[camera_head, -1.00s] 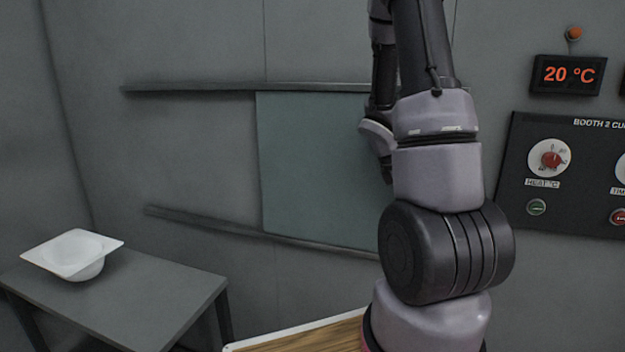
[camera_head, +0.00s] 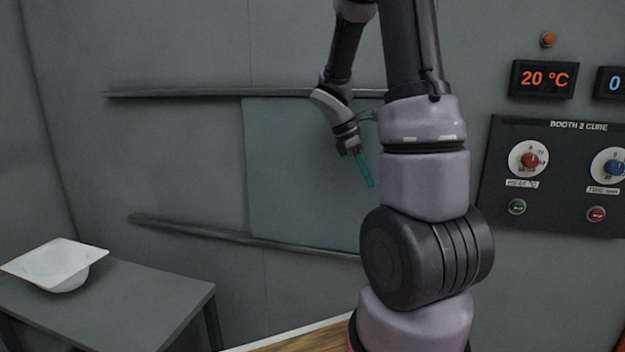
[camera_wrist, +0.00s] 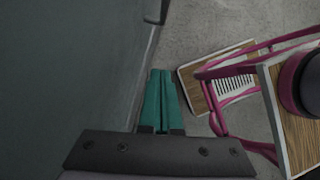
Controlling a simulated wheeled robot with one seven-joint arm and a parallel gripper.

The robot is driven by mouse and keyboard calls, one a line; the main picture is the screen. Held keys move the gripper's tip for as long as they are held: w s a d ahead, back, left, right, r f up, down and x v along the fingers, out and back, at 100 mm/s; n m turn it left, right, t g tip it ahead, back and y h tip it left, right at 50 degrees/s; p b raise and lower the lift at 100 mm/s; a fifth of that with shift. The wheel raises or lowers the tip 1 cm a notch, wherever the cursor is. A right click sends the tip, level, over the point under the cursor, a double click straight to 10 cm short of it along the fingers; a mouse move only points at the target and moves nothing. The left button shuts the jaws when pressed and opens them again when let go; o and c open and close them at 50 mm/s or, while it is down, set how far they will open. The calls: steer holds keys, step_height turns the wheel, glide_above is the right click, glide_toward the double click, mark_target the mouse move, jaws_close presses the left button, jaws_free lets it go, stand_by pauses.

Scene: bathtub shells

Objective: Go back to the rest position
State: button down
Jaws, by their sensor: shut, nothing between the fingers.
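My gripper (camera_head: 368,178) hangs from the arm in front of the grey-green wall panel, its teal fingers pointing down. In the wrist view the two teal fingers (camera_wrist: 161,78) lie side by side, shut, with nothing between them. The gripper is clear of the table and of the control panel in the head view.
A white shell (camera_head: 58,262) sits on a grey table (camera_head: 150,302) at the left. A control panel (camera_head: 560,170) with knobs and buttons is on the right wall, below a 20 °C display (camera_head: 543,78). The panel sheet (camera_head: 290,175) sits between two rails.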

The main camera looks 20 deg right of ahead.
steer(key=s+a+r+m+t+y, duration=0.3)
steer(key=s+a+r+m+t, duration=0.1)
steer(key=a+r+m, duration=0.4)
steer(key=s+a+r+m+t+y, duration=0.3)
steer(key=s+a+r+m+t, duration=0.2)
steer(key=a, duration=0.6)
step_height(320, 180, up, 5)
steer(key=s+m, duration=0.2)
steer(key=m, duration=0.1)
steer(key=shift+s+f+m+y, duration=0.2)
steer(key=shift+s+m+y, duration=0.1)
steer(key=shift+m, duration=0.1)
